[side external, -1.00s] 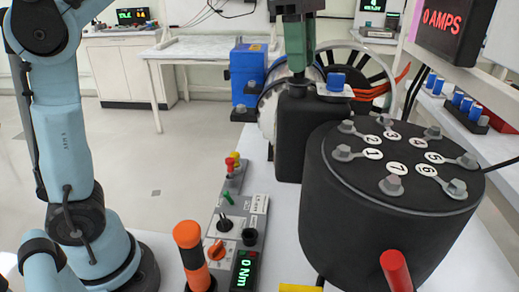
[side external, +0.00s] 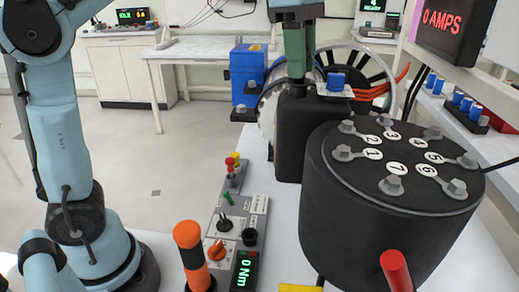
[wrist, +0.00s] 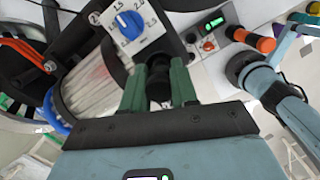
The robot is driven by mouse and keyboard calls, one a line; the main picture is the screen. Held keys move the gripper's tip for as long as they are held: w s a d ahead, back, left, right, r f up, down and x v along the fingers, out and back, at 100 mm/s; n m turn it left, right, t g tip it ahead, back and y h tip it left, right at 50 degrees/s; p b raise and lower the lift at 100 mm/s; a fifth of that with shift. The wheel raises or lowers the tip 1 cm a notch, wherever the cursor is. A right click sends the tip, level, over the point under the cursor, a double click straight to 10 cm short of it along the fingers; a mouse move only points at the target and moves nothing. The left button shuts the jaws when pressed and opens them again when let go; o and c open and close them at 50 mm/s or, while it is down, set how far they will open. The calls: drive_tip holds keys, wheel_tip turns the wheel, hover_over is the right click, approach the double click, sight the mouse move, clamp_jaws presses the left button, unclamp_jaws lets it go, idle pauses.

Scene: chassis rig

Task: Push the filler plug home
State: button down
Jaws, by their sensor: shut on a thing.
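My gripper (side external: 298,72) points straight down over the black tank (side external: 302,135) in the side view, with its green fingertips at the tank's filler neck (side external: 297,88). In the wrist view the two green fingers of my gripper (wrist: 159,72) are closed on a black plug (wrist: 158,84) between them. In the side view the fingers hide the plug, so I cannot tell how deep it sits in the neck.
A blue knob (side external: 336,81) on a white plate stands close to the right of the fingers. A large black drum (side external: 375,230) with numbered bolts is at the front right. A control box (side external: 238,225) and an orange-banded post (side external: 190,250) stand at the front left.

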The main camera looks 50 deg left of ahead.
drive_tip(key=shift+f, duration=0.45)
idle(0.3)
drive_tip(key=c, duration=0.8)
unclamp_jaws()
drive_tip(key=shift+r, duration=0.1)
